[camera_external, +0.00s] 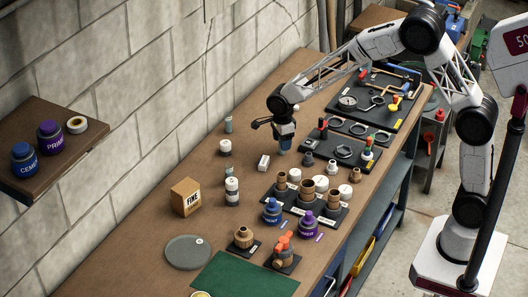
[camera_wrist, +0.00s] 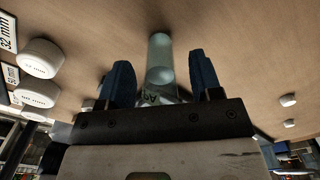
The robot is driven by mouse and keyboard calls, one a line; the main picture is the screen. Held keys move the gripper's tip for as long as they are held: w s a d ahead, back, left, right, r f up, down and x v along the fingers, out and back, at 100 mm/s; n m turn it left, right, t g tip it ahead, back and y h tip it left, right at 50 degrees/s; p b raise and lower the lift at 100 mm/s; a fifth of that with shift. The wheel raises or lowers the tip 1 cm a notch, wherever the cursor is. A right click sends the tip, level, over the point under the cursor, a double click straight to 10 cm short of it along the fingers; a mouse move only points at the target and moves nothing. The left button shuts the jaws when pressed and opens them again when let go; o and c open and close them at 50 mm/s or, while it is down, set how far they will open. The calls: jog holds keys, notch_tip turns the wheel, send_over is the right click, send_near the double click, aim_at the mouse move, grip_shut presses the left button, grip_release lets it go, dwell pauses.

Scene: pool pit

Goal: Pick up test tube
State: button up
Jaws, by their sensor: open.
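A pale grey-green cylinder, apparently the test tube (camera_wrist: 160,55), shows in the wrist view ahead of my gripper, in line with the gap between the fingers. A white piece with dark lettering (camera_wrist: 160,95) partly shows below it, between the fingers. My gripper (camera_wrist: 161,80) is open with its two blue fingers apart; I see no contact with the tube. In the external view my gripper (camera_external: 284,150) is above the brown bench. Two small pale cylinders stand there, one farther back (camera_external: 228,124) and one nearer (camera_external: 231,171); I cannot tell which is the tube.
Brown fittings and white caps (camera_external: 307,189) crowd the black trays nearer the camera. A tool board (camera_external: 376,100) lies behind to the right. White caps (camera_wrist: 40,58) show at left in the wrist view.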

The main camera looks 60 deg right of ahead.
jog(key=c, duration=1)
jog(key=shift+r, duration=5)
